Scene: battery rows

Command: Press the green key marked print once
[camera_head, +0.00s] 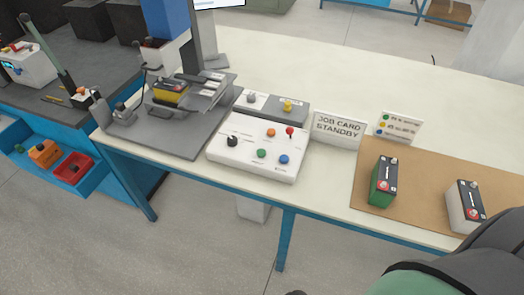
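A white control panel (236,160) lies on the pale bench, left of the middle of the view. A round green key (262,153) is on its front part. The print around it is too small to read. A blue key (284,159) is to its right, an orange key (271,132) behind it, and a black knob (232,141) to its left. A red-topped lever (290,132) stands at the right. Nothing covers the green key. Neither of my grippers shows; only part of my own body is at the bottom right.
A sign reading JOB CARD STANDBY (337,128) stands right of the panel. A green battery (383,183) and a grey-white battery (465,206) stand on a brown mat (425,190). A grey fixture (185,144) is to the left. The bench's back right is clear.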

